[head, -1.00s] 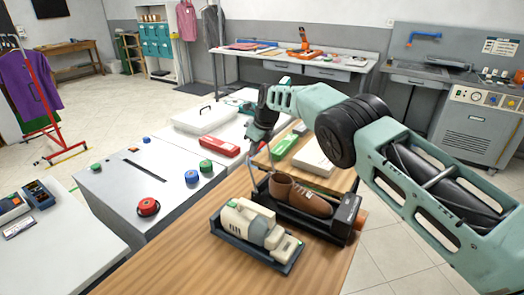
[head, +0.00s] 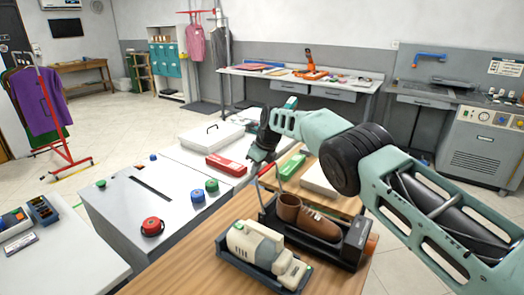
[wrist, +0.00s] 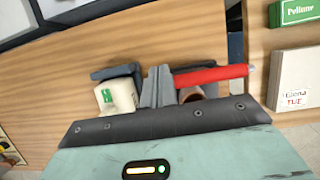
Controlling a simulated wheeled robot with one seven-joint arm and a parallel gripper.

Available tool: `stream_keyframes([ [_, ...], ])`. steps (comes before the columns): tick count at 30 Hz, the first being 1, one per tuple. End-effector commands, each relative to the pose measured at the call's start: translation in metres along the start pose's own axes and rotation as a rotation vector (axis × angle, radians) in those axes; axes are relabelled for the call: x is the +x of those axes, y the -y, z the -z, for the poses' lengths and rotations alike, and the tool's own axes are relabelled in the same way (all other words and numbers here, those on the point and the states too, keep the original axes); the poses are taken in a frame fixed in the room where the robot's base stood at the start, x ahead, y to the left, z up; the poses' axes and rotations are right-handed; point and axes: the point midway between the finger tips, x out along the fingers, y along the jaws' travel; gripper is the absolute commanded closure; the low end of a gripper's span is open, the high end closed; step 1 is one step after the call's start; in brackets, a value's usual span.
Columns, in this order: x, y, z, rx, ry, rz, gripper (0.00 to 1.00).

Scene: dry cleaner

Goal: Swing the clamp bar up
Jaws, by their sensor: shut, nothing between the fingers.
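The clamp bar is a thin grey bar with a red grip (head: 267,169) at the left end of a black shoe holder (head: 355,243). It stands up at a slant beside the heel of the brown shoe (head: 318,224). The red grip also shows in the wrist view (wrist: 212,75). My gripper (head: 262,156) is just above and left of the grip in the head view. In the wrist view its closed fingers (wrist: 158,88) are empty, and the red grip lies right beside them. I cannot tell whether they touch.
A cream handheld machine (head: 256,244) sits in a dark tray in front of the shoe holder. A green box (head: 290,166) and a white box (head: 318,179) lie behind. A grey cabinet (head: 135,205) with coloured knobs stands left.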

Motion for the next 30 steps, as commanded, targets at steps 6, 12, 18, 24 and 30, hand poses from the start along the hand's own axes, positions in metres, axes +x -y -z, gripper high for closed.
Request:
stream_keyframes([
  [6, -0.031, 0.0, -0.001, -0.001, 0.004, 0.002, 1.0],
  [12, -0.075, -0.001, -0.001, -0.001, 0.005, 0.0, 1.0],
  [18, -0.121, -0.003, -0.002, -0.003, 0.004, -0.002, 1.0],
  [24, -0.151, -0.003, -0.002, -0.002, 0.003, -0.005, 1.0],
  [30, -0.162, -0.004, -0.002, -0.002, 0.001, -0.006, 1.0],
])
